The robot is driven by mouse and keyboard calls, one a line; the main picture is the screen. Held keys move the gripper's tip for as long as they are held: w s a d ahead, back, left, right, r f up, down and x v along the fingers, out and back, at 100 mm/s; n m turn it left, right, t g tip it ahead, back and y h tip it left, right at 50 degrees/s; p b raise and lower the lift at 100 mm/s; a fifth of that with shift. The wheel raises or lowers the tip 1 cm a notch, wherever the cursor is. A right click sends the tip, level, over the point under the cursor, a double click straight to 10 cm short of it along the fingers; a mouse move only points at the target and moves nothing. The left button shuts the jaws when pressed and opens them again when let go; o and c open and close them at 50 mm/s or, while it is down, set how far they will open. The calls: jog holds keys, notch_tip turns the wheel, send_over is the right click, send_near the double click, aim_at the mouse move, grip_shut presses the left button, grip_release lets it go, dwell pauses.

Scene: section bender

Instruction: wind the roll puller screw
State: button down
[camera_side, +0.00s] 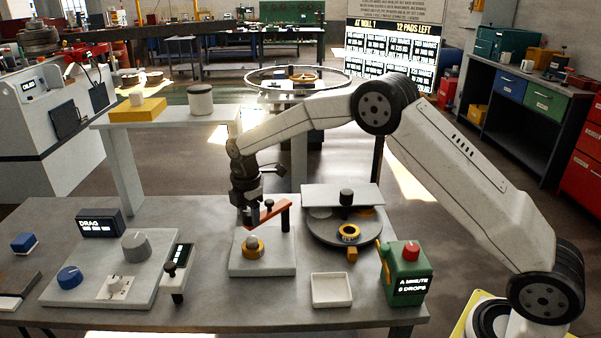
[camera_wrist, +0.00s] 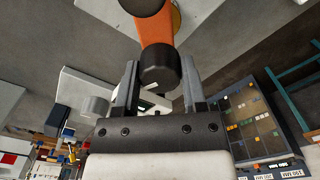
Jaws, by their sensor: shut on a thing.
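An orange crank arm (camera_side: 274,212) stands above a pale base block (camera_side: 262,266) in the side view, near a dark post (camera_side: 285,218). My gripper (camera_side: 250,220) points down at the crank's left end. In the wrist view the orange crank arm (camera_wrist: 165,22) comes in from the top and ends in a black knob (camera_wrist: 160,68). My gripper's two fingers (camera_wrist: 157,88) stand on either side of that knob, shut on it. A yellow ring with a grey dome (camera_side: 253,246) sits on the base block below. The screw itself cannot be made out.
A dark round turntable (camera_side: 318,232) with a pale plate over it stands to the right.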

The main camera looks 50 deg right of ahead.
aim_at(249, 212)
jog(key=m, duration=1.3)
jog(key=shift+r, duration=0.1)
dwell(0.4)
jog(key=shift+c, duration=0.7)
grip_release()
jog(key=shift+r, duration=3.9)
